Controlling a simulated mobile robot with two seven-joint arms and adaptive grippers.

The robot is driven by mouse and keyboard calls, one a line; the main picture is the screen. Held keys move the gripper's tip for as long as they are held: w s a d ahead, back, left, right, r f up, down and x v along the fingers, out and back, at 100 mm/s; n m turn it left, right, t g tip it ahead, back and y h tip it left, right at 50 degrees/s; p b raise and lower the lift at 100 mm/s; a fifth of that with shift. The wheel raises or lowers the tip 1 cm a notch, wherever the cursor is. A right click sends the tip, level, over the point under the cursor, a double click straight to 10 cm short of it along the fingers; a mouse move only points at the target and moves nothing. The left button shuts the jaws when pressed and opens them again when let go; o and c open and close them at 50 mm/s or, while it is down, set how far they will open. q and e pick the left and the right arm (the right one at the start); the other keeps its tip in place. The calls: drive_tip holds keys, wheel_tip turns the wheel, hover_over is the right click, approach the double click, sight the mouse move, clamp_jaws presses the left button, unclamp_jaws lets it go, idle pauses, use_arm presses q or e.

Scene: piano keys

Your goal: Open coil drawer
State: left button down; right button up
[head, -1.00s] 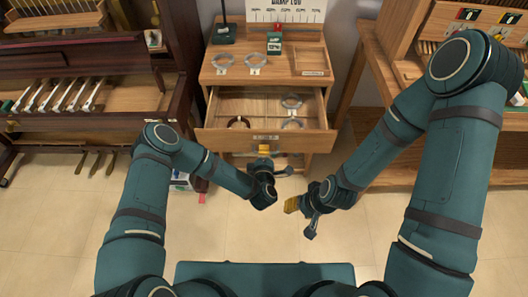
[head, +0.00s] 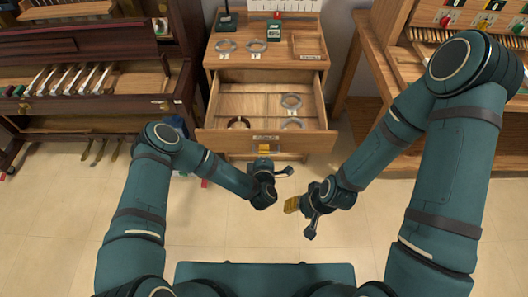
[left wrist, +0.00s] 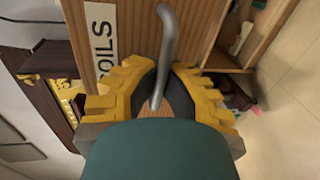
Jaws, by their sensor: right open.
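The coil drawer (head: 265,141) stands pulled out of the wooden cabinet, its inside showing in the head view. Its front carries a label (left wrist: 103,45) reading "OILS" in the left wrist view, partly hidden. A bent metal handle (left wrist: 168,35) sticks out from the front. My left gripper (head: 264,150) is at the drawer front, its yellow fingers (left wrist: 160,82) closed around the handle. In the head view the handle is hidden by the gripper. My right gripper (head: 291,205) is open and empty, below and right of the drawer.
Several rings lie in the drawer, including a dark one (head: 239,122) and a grey one (head: 291,101). More rings (head: 226,46) lie on the cabinet top (head: 282,64). A piano-like case (head: 90,105) stands left and a wooden bench (head: 395,130) right. Tiled floor is clear in front.

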use_arm(q)
drive_tip(key=shift+d, duration=0.1)
drive_tip(key=c, duration=1.1)
unclamp_jaws()
drive_tip(key=shift+o, duration=0.2)
drive_tip(key=v, duration=0.7)
drive_tip(key=shift+s, duration=0.25)
drive_tip(key=s+a+f+m+g+h, duration=0.1)
drive_tip(key=s+a+m+g+h, duration=0.1)
drive_tip(key=s+a+m+g, duration=0.65)
drive_tip(key=s+a+f+m+g+h, duration=0.25)
drive_tip(key=s+m+g, duration=0.4)
drive_tip(key=s, duration=0.55)
drive_tip(key=w+d+r+m+t, duration=0.1)
drive_tip(key=w+r, duration=0.3)
drive_tip(key=r, duration=0.2)
drive_tip(key=shift+w+d+y, duration=0.25)
drive_tip(key=shift+w+y, duration=0.1)
